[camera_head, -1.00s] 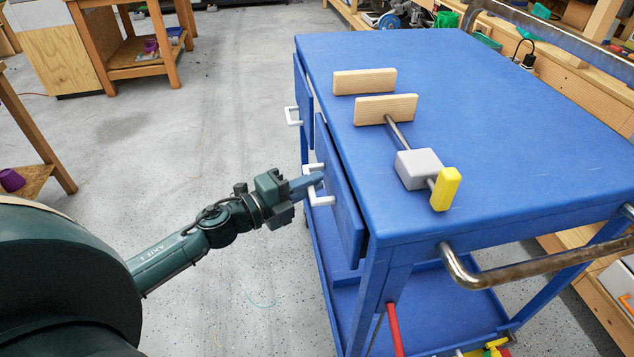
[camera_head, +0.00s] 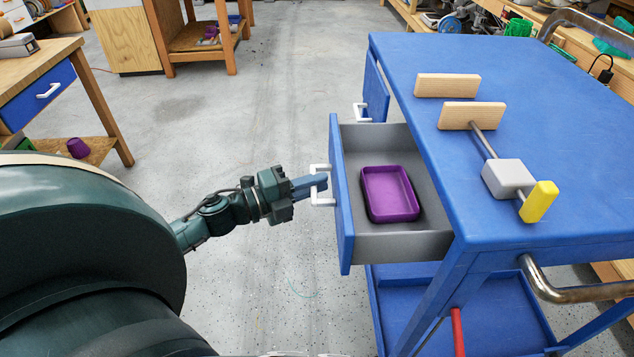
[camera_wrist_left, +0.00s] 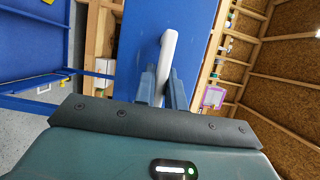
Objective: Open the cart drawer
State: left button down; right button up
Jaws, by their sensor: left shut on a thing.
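The blue cart (camera_head: 540,130) stands on the right in the head view. Its near drawer (camera_head: 400,245) is pulled out to the left, with grey inner walls showing and a purple tray (camera_head: 390,194) lying inside. My left gripper (camera_head: 318,184) is shut on the white drawer handle (camera_head: 321,200) on the drawer's blue front. In the left wrist view the handle (camera_wrist_left: 168,50) sits between the two fingers (camera_wrist_left: 162,88). A second drawer (camera_head: 375,88) with its own white handle (camera_head: 362,112) is beyond it. My right gripper is not in view.
On the cart top lie two wooden blocks (camera_head: 447,86) and a clamp with a grey block (camera_head: 507,178) and yellow end (camera_head: 538,201). A wooden bench (camera_head: 60,75) stands at the left. The floor (camera_head: 270,110) between bench and cart is clear.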

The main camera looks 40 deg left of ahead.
pick_arm(q)
jog(key=c, duration=1.5)
grip_release()
jog(key=shift+o, duration=0.2)
jog(key=v, duration=1.3)
